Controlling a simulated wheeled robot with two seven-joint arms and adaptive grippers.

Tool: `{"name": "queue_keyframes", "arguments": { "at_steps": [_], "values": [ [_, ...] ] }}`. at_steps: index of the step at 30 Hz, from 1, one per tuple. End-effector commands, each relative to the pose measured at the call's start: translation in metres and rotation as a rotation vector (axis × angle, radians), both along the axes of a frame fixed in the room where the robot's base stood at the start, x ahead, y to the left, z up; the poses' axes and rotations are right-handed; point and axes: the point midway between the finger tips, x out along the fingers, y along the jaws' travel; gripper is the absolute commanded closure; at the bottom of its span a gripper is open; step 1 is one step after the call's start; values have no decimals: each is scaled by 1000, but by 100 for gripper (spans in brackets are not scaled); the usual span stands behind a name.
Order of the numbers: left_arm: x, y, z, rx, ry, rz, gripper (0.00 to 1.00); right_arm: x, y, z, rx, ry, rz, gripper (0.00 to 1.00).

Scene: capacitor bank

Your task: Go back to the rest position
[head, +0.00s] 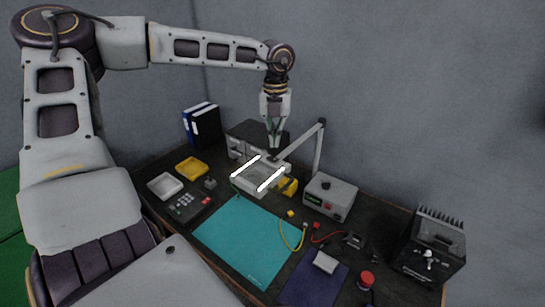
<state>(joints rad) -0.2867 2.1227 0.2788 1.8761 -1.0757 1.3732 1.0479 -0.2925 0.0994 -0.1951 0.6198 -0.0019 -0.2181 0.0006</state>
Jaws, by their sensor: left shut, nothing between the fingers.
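My left gripper (274,142) hangs at the end of my left arm, pointing down over the back of the workbench. Its fingers are shut with nothing between them. It is above and behind the grey unit with two white bars (258,173), in front of a dark box (243,130). I cannot tell from this view whether the fingertips touch anything. My right gripper is not in view.
A lamp arm (319,150) stands just right of the gripper. Blue and black binders (201,123) stand at back left. The teal mat (240,240) is mostly clear.

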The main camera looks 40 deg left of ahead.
Motion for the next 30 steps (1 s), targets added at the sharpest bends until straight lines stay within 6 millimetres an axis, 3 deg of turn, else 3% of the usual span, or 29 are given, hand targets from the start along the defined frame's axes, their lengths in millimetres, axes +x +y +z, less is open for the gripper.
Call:
{"name": "queue_keyframes", "arguments": {
  "at_steps": [22,30],
  "values": [
    [0,0,4,0,0,0,100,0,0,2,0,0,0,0],
    [0,0,20,0,0,0,100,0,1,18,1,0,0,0]
  ]
}}
